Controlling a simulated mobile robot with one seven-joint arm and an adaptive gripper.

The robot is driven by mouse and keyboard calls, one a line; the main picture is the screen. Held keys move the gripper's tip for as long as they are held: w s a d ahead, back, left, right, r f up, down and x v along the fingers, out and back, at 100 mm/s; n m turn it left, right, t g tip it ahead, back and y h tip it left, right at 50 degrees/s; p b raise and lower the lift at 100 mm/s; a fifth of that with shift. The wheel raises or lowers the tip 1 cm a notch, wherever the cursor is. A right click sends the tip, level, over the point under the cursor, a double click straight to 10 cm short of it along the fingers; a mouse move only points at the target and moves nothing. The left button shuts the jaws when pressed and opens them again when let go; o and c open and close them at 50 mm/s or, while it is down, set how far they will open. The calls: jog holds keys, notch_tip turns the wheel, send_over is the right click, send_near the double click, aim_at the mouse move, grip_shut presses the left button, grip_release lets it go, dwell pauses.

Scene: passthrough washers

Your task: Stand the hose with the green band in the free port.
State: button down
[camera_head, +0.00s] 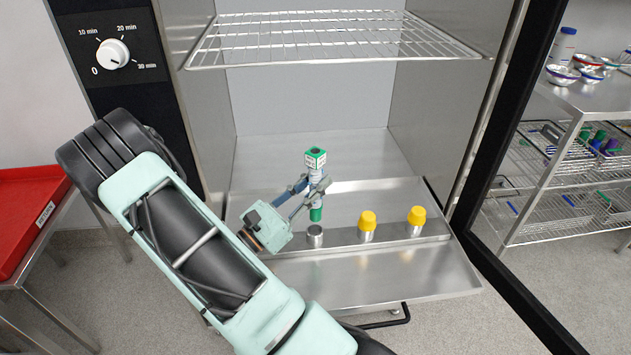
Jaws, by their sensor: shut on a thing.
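The free port (315,237) is a short, open metal cylinder on the steel ledge, just below the hose in the picture. The hose's lower end appears above the port; the exact gap and alignment cannot be told.
Two ports to the right hold yellow caps, one near (367,221) and one farther right (416,216). A wire rack (330,40) spans the chamber above. The open door frame (500,190) is at right. A red tray (25,215) stands at left.

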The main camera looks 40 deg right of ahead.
aim_at(311, 212)
jog(key=shift+f+b, duration=1.35)
jog(key=shift+f, duration=0.3)
jog(key=shift+s+a+f+b, duration=0.1)
jog(key=shift+f+b, duration=0.9)
jog(key=shift+f, duration=1.5)
jog(key=c, duration=2)
grip_release()
jog(key=o, duration=0.3)
jog(key=shift+r, duration=0.15)
jog(key=shift+o, duration=0.2)
jog(key=shift+r, duration=0.1)
notch_tip(311, 212, up, 10)
jog(key=shift+f, duration=0.1)
